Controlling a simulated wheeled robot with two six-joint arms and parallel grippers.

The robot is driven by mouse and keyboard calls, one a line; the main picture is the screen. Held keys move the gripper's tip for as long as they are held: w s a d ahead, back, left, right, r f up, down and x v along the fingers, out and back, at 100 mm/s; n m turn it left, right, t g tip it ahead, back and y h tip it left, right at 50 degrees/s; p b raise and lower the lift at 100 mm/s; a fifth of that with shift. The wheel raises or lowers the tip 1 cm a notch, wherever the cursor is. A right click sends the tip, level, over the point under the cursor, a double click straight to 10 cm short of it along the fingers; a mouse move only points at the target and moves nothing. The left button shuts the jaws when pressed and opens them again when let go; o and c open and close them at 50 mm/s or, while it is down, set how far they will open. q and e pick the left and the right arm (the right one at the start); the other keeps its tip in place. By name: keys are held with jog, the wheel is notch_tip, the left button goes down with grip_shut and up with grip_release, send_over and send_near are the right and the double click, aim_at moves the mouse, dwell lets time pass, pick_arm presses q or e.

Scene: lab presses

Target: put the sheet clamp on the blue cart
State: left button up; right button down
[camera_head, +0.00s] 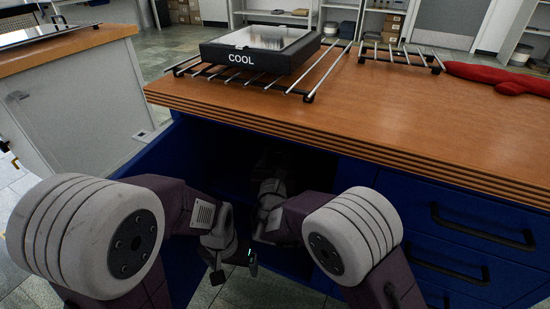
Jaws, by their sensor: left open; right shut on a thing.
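My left gripper (228,268) hangs low in front of the blue cabinet, open, with nothing seen between its fingers. My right gripper (270,178) reaches into the dark opening of the cabinet, below the wooden top. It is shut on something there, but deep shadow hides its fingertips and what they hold. I cannot make out the sheet clamp. The blue cabinet (460,228) has a wooden top and drawers with black handles on the right. I cannot tell whether this is the blue cart; no other blue cart shows.
A black "COOL" plate (240,58) rests on a metal rod rack (300,93) on the wooden top (400,112). A second rack (400,55) and a red mitt (500,78) lie farther right. The front of the top is clear. A grey cabinet (85,100) stands at left.

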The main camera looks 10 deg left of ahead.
jog(key=shift+r, duration=0.1)
jog(key=c, duration=0.9)
grip_release()
jog(key=s+d+b, duration=0.1)
jog(key=s+d, duration=0.1)
jog(key=s, duration=1)
